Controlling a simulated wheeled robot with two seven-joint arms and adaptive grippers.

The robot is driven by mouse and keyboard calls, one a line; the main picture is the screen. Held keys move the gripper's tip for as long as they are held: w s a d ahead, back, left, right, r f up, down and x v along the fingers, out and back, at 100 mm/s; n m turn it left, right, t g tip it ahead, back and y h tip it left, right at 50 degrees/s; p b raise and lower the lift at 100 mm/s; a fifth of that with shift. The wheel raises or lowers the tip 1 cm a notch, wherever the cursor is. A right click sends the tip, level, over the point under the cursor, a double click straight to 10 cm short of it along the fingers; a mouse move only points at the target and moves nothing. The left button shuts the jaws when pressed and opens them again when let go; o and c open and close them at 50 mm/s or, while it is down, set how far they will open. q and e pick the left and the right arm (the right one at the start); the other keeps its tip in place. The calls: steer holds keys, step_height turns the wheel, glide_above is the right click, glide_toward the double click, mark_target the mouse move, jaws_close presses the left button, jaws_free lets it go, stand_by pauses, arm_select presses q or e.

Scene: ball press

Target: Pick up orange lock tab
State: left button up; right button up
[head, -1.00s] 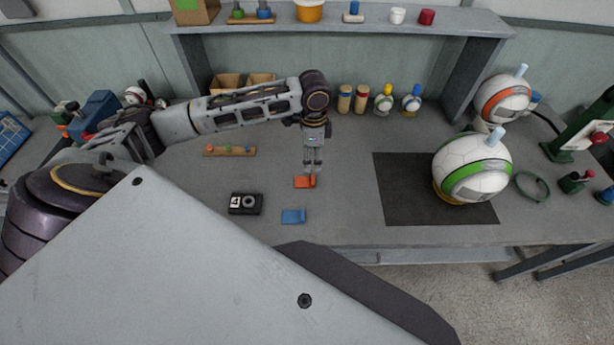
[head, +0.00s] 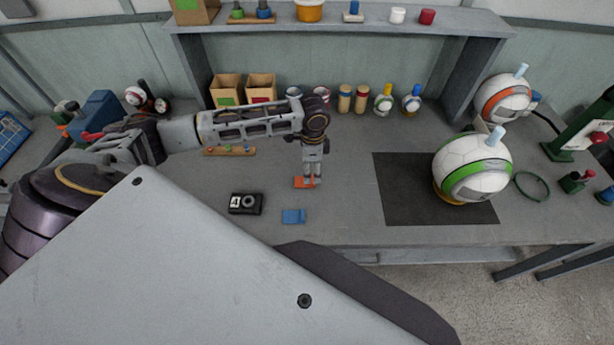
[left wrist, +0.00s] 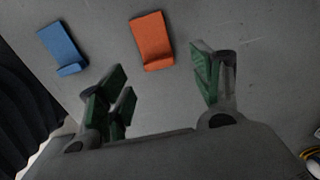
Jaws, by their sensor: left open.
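The orange lock tab (head: 303,183) lies flat on the grey workbench, directly below my left gripper (head: 311,183) in the head view. In the left wrist view the orange lock tab (left wrist: 152,41) lies ahead of the open fingers, roughly between their lines and apart from them. My left gripper (left wrist: 161,88) is open and empty, with green pads on its fingers. In the head view its fingertips overlap the tab's right part; touching cannot be told there. My right gripper is in neither view.
A blue tab (head: 293,216) lies nearer the bench's front edge, and it also shows in the left wrist view (left wrist: 62,46). A black numbered device (head: 245,204) sits to its left.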

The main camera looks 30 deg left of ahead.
arm_select(q)
steer(key=shift+s+f, duration=0.15)
steer(key=shift+f, duration=2.35)
steer(key=c, duration=0.9)
